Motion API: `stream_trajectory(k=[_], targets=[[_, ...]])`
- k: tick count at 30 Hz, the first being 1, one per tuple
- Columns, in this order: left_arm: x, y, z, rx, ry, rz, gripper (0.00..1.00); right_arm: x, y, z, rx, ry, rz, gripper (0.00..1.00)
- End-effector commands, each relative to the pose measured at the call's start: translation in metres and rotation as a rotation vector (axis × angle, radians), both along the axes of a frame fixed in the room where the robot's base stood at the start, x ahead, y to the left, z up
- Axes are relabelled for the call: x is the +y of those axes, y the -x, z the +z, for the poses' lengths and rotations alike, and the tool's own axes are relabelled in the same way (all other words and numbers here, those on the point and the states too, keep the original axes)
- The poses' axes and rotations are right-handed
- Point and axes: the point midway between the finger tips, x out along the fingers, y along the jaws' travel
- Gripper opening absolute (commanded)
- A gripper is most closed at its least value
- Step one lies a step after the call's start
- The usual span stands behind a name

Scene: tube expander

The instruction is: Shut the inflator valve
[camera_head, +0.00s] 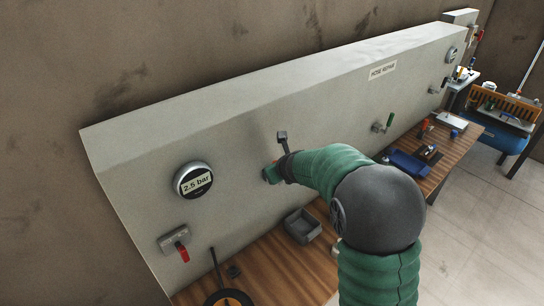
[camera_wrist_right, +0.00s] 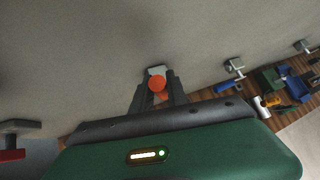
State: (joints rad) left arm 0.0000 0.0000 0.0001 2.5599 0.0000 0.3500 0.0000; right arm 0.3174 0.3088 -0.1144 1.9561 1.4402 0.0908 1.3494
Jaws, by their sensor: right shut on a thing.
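A valve with an orange-red handle (camera_wrist_right: 157,83) sticks out from the grey wall panel. In the right wrist view, my right gripper (camera_wrist_right: 158,92) has one finger on each side of this handle and is shut on it. In the head view, my right gripper (camera_head: 268,174) is at the panel, right of the round gauge (camera_head: 193,180) that reads 2.5 bar, and the handle is mostly hidden. I cannot tell from a label whether this is the inflator valve. My left gripper is not in view.
A second valve with a red handle (camera_head: 182,252) is below the gauge. A valve with a green handle (camera_head: 390,120) is farther right on the panel. A grey open bin (camera_head: 302,226) stands on the wooden bench (camera_head: 285,272). A blue tray (camera_head: 408,163) lies farther along.

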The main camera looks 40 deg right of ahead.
Motion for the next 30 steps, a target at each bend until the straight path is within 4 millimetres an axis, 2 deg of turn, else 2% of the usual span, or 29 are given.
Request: stream_trajectory(k=[1,3,12,18,30], targets=[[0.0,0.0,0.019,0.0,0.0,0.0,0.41,-0.005,0.002,0.006,0.013,-0.037,-0.005,0.0],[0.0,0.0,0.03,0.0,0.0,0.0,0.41,-0.008,0.002,0.005,0.017,-0.088,-0.004,0.0],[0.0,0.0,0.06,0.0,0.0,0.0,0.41,-0.018,0.001,0.001,0.029,-0.234,-0.002,0.0],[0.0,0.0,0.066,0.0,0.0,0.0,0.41,-0.021,0.001,-0.003,0.032,-0.273,-0.001,0.0],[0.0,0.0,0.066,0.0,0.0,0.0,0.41,-0.021,0.001,-0.006,0.035,-0.28,0.0,0.0]])
